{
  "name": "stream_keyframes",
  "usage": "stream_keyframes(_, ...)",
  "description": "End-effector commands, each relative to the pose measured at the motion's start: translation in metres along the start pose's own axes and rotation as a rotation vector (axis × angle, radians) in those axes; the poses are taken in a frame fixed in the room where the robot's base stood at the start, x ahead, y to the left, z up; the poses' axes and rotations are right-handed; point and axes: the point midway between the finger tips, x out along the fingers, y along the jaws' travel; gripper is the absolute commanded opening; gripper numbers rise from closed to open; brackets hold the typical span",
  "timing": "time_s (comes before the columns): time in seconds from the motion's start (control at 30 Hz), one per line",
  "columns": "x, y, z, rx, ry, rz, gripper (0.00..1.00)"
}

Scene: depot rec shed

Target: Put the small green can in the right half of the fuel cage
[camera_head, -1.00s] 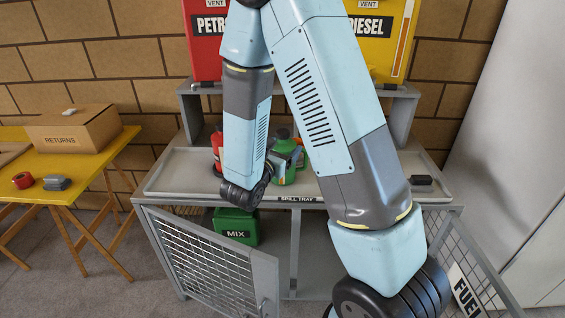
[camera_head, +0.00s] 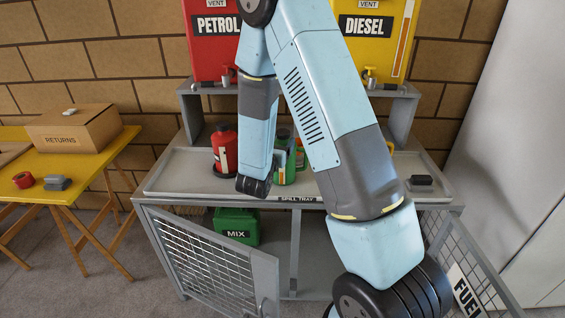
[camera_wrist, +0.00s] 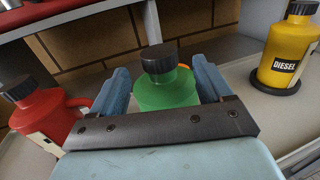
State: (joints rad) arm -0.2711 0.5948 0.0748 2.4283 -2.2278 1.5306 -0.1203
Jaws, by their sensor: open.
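The small green can (camera_wrist: 165,92) with a black cap stands upright on the spill tray. In the wrist view it sits between the two blue fingers of my gripper (camera_wrist: 163,84), which are open on either side of it. In the head view the green can (camera_head: 282,147) is partly hidden behind my arm, and my gripper is largely hidden there too. The fuel cage (camera_head: 295,250) is below the tray, split by a middle post. A larger green MIX can (camera_head: 236,228) stands in its left half. The right half is mostly hidden by my arm.
A red can (camera_head: 222,150) stands left of the green can on the tray; a yellow DIESEL can (camera_wrist: 286,55) stands to its right. The left mesh door (camera_head: 205,265) and the right door with the FUEL sign (camera_head: 465,290) stand open. A dark block (camera_head: 420,182) lies at the tray's right.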

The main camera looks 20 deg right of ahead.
Motion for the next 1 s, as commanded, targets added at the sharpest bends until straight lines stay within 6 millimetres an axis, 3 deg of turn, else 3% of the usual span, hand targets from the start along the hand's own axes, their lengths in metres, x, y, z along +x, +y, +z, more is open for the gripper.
stream_keyframes(0.17, 0.011, 0.000, 0.000, 0.000, -0.001, -0.003, 0.79)
stream_keyframes(0.43, 0.046, 0.001, 0.000, 0.002, -0.002, -0.003, 0.79)
stream_keyframes(0.7, 0.052, 0.001, 0.000, 0.000, 0.000, -0.001, 0.79)
stream_keyframes(1.0, 0.052, 0.001, 0.000, 0.000, 0.000, -0.001, 0.52)
